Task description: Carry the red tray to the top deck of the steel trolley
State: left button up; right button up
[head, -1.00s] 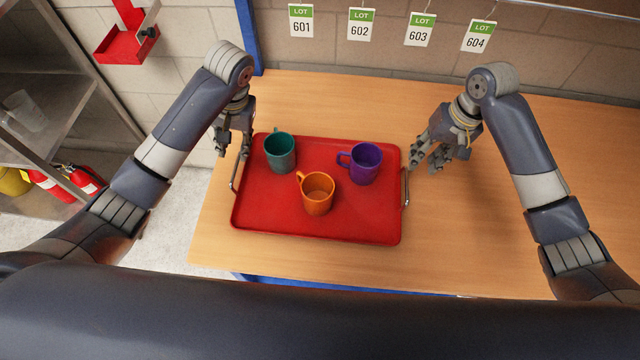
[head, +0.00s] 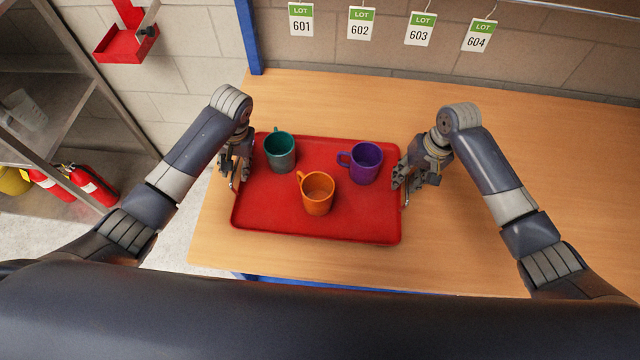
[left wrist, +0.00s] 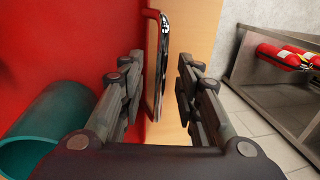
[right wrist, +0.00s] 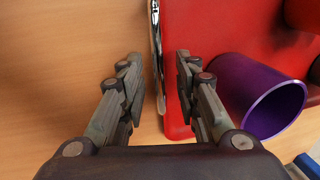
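The red tray (head: 260,215) lies flat on the wooden table, with a teal mug (head: 280,152), an orange mug (head: 317,194) and a purple mug (head: 364,163) upright on it. My left gripper (head: 233,178) is at the tray's left end. In the left wrist view its open fingers (left wrist: 160,90) stand on either side of the metal handle (left wrist: 153,60). My right gripper (head: 400,185) is at the right end. In the right wrist view its open fingers (right wrist: 158,85) straddle the other handle (right wrist: 157,45). No steel trolley can be made out for certain.
A metal shelf unit (head: 75,85) stands at the left, with red fire extinguishers (head: 92,183) by it. A brick wall with lot tags (head: 361,24) closes off the back. The table's right side (head: 560,170) is clear.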

pick_arm(q)
grip_shut()
pick_arm(e)
grip_shut()
pick_arm(q)
jog(key=shift+w+r, duration=0.15)
jog(key=shift+w, duration=0.05)
pick_arm(e)
jog(key=shift+w+r, duration=0.15)
pick_arm(q)
jog(key=shift+r, duration=0.1)
pick_arm(e)
jog(key=shift+r, duration=0.1)
